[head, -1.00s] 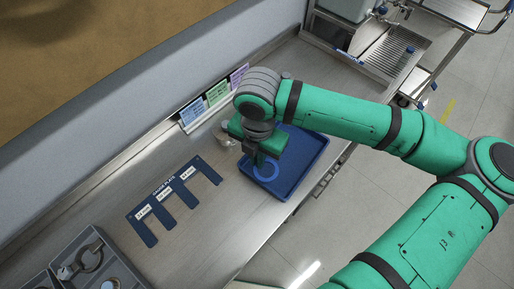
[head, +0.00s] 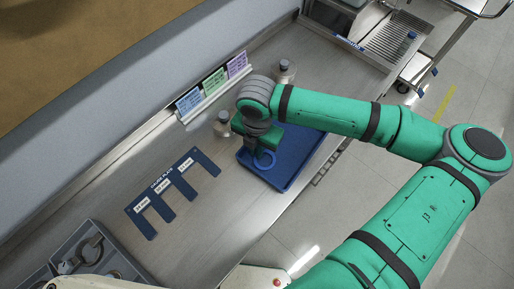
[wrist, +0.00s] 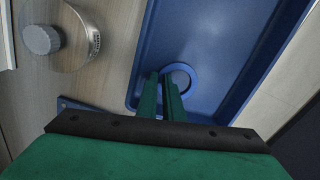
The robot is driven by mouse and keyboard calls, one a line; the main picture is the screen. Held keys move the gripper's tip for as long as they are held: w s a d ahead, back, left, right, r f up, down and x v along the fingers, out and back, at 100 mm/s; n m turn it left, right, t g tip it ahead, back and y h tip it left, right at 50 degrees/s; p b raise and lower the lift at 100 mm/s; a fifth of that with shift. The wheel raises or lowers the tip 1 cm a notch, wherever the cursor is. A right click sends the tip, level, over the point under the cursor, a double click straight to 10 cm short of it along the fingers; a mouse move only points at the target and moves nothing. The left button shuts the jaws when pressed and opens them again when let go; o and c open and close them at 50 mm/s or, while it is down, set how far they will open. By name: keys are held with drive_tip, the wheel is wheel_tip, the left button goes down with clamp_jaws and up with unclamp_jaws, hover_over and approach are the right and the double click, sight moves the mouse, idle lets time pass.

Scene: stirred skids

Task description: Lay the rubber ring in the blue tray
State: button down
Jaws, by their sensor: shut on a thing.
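The rubber ring (head: 264,159) is a blue ring. It also shows in the wrist view (wrist: 189,74), at the tips of my gripper's fingers. My gripper (wrist: 163,76) is shut on the ring's near-left side. The blue tray (head: 293,184) lies on the steel counter, and the ring is over its near-left part. In the wrist view the tray (wrist: 225,25) spreads behind and around the ring. I cannot tell whether the ring touches the tray floor. My arm covers the tray's far part in the head view.
A blue gauge plate (head: 151,222) lies left of the tray. A metal weight-like piece with a knob (head: 222,126) stands close to the tray, and another (head: 285,70) is farther back. Label cards (head: 213,83) line the wall. A grey bin (head: 88,248) is at lower left.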

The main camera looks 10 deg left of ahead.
drive_tip(key=c, duration=1.9)
unclamp_jaws()
drive_tip(key=shift+f, duration=0.1)
drive_tip(key=shift+w, duration=0.1)
wheel_tip(320, 180, up, 12)
drive_tip(key=shift+d, duration=0.1)
